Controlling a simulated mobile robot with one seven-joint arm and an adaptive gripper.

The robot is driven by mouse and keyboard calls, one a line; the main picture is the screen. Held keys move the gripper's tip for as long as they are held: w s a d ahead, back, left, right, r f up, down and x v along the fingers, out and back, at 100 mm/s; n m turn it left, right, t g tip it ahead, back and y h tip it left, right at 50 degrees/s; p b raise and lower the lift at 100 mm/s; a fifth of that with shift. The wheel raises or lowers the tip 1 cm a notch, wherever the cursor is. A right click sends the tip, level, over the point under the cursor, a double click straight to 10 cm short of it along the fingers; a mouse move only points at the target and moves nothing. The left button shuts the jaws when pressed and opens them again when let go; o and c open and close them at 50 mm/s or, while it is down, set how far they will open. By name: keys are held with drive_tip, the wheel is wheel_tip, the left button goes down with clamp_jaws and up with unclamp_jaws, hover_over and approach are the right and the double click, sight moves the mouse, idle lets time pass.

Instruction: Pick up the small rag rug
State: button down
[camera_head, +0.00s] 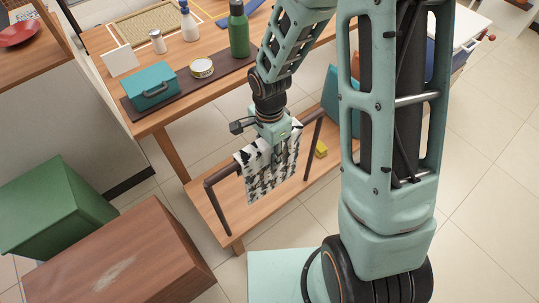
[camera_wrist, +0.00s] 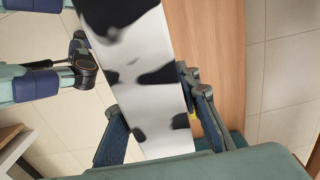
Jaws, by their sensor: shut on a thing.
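The small rag rug (camera_head: 268,176) is white with black patches and hangs down below my gripper (camera_head: 278,146) in the head view. My gripper is shut on its upper part. In the wrist view the rug (camera_wrist: 140,75) runs between the two fingers of my gripper (camera_wrist: 152,105). The rug hangs at a dark rail (camera_head: 224,172) on a low wooden bench. It hides the rail's middle, and I cannot tell whether it still touches the rail.
The low bench (camera_head: 222,222) holds a small yellow thing (camera_head: 321,149) near the rail's far end. A table behind carries a teal box (camera_head: 151,88), a tin (camera_head: 202,69) and a green bottle (camera_head: 239,30). A green box (camera_head: 50,205) and a brown box (camera_head: 120,255) stand at left.

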drive_tip(key=shift+r, duration=0.1)
wheel_tip(320, 180, up, 28)
drive_tip(key=p, duration=0.1)
drive_tip(key=shift+p, duration=0.35)
idle(0.6)
drive_tip(key=shift+s, duration=0.1)
idle(0.5)
